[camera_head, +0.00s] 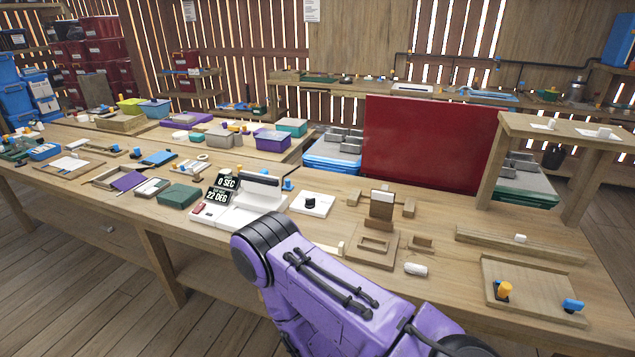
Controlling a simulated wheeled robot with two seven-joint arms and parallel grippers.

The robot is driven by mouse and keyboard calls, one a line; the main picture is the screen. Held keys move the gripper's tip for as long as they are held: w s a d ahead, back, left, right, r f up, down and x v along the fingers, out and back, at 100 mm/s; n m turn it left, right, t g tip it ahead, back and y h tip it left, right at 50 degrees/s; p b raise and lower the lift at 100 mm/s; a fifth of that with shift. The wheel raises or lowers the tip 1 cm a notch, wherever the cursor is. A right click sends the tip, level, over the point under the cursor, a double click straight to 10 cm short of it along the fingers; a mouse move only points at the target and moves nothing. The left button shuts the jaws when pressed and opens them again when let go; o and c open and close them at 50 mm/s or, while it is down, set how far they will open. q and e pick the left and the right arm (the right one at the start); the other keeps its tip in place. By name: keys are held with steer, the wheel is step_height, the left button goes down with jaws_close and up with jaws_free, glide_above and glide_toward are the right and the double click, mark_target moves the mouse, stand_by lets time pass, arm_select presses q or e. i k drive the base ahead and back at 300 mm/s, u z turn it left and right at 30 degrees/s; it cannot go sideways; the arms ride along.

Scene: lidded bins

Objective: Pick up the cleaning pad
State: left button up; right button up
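I cannot tell for sure which thing is the cleaning pad. A flat dark green block (178,195) lies on the workbench, left of a white device with black display panels (222,188). A small white rounded piece (416,269) lies near the front edge, right of the middle. A purple arm of mine crosses the lower middle and hides part of the bench's front. Neither of my grippers shows in this view.
The long wooden workbench (345,215) holds many small items. A wooden tray (535,285) with an orange and a blue knob is at the right. A red panel (425,140) and a raised wooden shelf (560,130) stand behind.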

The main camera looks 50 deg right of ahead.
mark_target(288, 187)
steer(key=k, duration=0.4)
steer(key=z, duration=0.7)
